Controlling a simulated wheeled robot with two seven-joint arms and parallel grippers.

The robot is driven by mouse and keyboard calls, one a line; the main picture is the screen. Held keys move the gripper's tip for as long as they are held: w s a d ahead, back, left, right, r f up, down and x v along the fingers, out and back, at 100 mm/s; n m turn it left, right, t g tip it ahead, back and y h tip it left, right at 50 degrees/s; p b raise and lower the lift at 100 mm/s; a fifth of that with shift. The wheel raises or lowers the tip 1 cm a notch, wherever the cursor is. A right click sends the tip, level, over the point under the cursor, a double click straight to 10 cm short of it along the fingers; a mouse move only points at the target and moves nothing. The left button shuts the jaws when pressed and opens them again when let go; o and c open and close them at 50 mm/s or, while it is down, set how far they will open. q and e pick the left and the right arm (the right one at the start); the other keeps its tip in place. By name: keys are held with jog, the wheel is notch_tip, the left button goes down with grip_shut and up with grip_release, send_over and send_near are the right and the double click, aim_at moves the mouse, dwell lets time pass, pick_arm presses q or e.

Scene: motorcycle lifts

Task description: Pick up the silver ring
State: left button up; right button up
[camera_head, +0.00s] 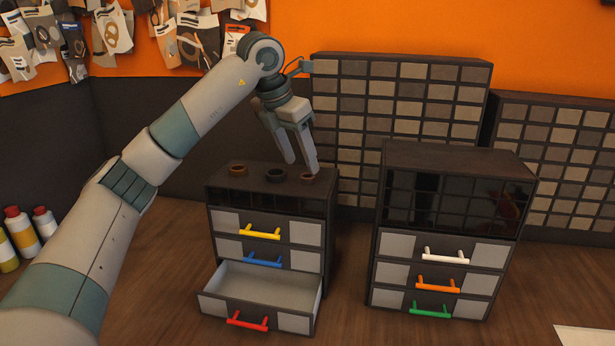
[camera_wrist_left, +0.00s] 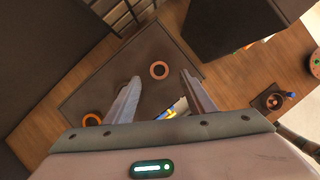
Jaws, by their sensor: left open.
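Three small rings stand in a row on top of the left drawer cabinet (camera_head: 222,190): a brown left ring (camera_head: 238,170), a dark middle ring (camera_head: 275,174) and a brownish right ring (camera_head: 309,178). None looks clearly silver. My left gripper (camera_head: 301,167) is open and points down over the right end of the cabinet top. In the left wrist view, one ring with an orange rim (camera_wrist_left: 159,70) shows between the spread fingertips (camera_wrist_left: 161,76), with nothing gripped. Another ring (camera_wrist_left: 92,119) lies to the left of the fingers, partly hidden. My right gripper is not in view.
The left cabinet's bottom drawer, with a red handle (camera_head: 248,320), is pulled open and looks empty. A second cabinet (camera_head: 460,160) stands to the right, across a gap. Tall compartment racks (camera_head: 400,65) stand behind. Several bottles (camera_head: 20,228) stand at the far left.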

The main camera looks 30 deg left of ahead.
aim_at(304, 177)
pick_arm(q)
jog(key=shift+w+f+p, duration=0.2)
jog(key=shift+f+p, duration=0.15)
jog(key=shift+p+x, duration=0.45)
jog(key=shift+x, duration=0.55)
jog(key=shift+w+d+f, duration=0.1)
jog(key=shift+w+f, duration=0.1)
jog(key=shift+f, duration=0.4)
jog(key=c, duration=1.2)
